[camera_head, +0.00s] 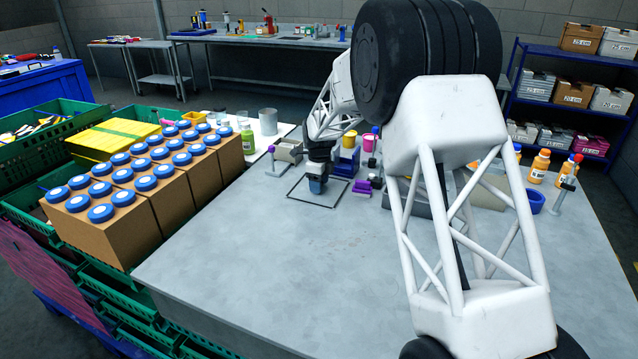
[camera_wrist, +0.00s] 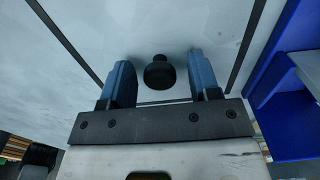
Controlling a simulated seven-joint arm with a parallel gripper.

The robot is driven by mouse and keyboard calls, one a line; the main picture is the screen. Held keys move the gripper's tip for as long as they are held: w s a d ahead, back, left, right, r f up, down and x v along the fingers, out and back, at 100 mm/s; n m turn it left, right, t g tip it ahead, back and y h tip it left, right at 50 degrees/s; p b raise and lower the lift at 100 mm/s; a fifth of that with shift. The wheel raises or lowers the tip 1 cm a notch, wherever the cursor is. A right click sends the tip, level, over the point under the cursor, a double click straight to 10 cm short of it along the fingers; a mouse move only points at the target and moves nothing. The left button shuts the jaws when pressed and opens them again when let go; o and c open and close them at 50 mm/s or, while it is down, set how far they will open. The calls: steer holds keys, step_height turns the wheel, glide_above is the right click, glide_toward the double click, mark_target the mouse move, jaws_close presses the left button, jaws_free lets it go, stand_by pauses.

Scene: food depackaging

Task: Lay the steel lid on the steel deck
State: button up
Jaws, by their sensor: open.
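My gripper (camera_head: 318,187) is low over a dark square outline on the grey steel deck (camera_head: 235,255). In the wrist view my gripper (camera_wrist: 159,62) is open, with one blue finger on each side of a round black knob (camera_wrist: 159,74). There is a gap between the knob and each finger. The knob appears to belong to the steel lid. The lid's plate cannot be told apart from the pale grey surface below it. In the head view the gripper hides the lid.
Brown boxes with blue caps (camera_head: 150,200) stand along the deck's left side. A purple block (camera_head: 362,187), a yellow cup (camera_head: 349,138) and a pink cup (camera_head: 369,142) are near the outline. Orange bottles (camera_head: 540,165) stand at the right. The front deck is clear.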

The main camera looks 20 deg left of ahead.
steer(key=shift+r, duration=0.1)
step_height(320, 180, up, 12)
stand_by(0.8)
stand_by(0.6)
steer(key=shift+d+r, duration=0.1)
steer(key=s+d+r+n, duration=0.3)
steer(key=s+d+r, duration=0.25)
steer(key=d, duration=0.65)
steer(key=s+d+r+n+t, duration=0.1)
steer(key=s+d+r+n, duration=0.2)
steer(key=s+d+r, duration=0.55)
steer(key=s+d+r+n, duration=0.15)
steer(key=s+d, duration=0.25)
steer(key=d, duration=1.1)
steer(key=s+d+f+n, duration=0.2)
steer(key=s+d, duration=0.4)
steer(key=s, duration=0.5)
steer(key=s+d+f+n+t, duration=0.1)
steer(key=s+d+f+n, duration=0.2)
steer(key=s, duration=0.8)
steer(key=s+d+f+n, duration=0.2)
steer(key=s+d+n, duration=0.3)
steer(key=s+d, duration=0.5)
steer(key=shift+s+d+f+t, duration=0.15)
steer(key=shift+s+d+t, duration=0.2)
steer(key=shift+s, duration=0.4)
